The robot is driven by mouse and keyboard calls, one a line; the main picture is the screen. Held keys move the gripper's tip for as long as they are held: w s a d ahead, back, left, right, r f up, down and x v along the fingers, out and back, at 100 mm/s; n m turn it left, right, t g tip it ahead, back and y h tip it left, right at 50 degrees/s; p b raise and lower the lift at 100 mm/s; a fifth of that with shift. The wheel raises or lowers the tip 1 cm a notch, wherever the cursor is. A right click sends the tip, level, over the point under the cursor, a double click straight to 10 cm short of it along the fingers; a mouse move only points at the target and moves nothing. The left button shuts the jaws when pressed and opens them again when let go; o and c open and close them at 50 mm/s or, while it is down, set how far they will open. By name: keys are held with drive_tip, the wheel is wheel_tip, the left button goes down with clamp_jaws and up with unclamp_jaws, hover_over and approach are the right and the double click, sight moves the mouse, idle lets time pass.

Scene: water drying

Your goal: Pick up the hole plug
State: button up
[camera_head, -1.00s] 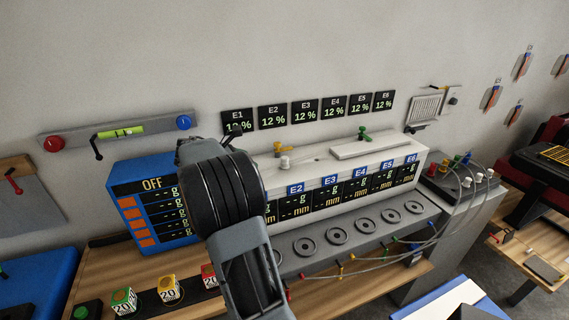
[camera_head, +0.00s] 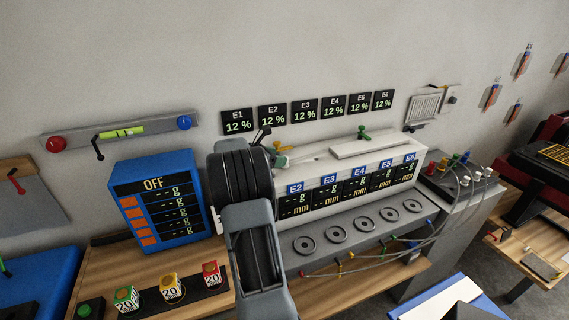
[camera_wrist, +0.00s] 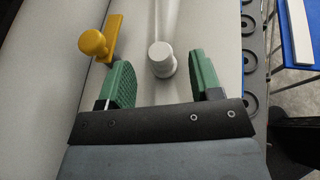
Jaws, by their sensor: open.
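The hole plug, seen as a pale round-topped knob (camera_wrist: 161,56), stands on the top of the white device (camera_head: 330,168). In the wrist view it lies between the two green finger pads of my gripper (camera_wrist: 163,78), slightly beyond their middle, with a gap on each side. My gripper is open and empty. In the head view my wrist covers the left end of the device, and the plug is hard to make out there.
A yellow handle (camera_wrist: 96,43) stands just left of the plug, close to my left finger. A green handle (camera_head: 363,133) is on a pale bar further right. A blue display box (camera_head: 155,197) stands left of my arm.

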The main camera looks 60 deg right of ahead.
drive_tip(key=x, duration=0.4)
drive_tip(key=shift+f+p, duration=0.1)
drive_tip(key=shift+p, duration=0.25)
drive_tip(key=c, duration=1)
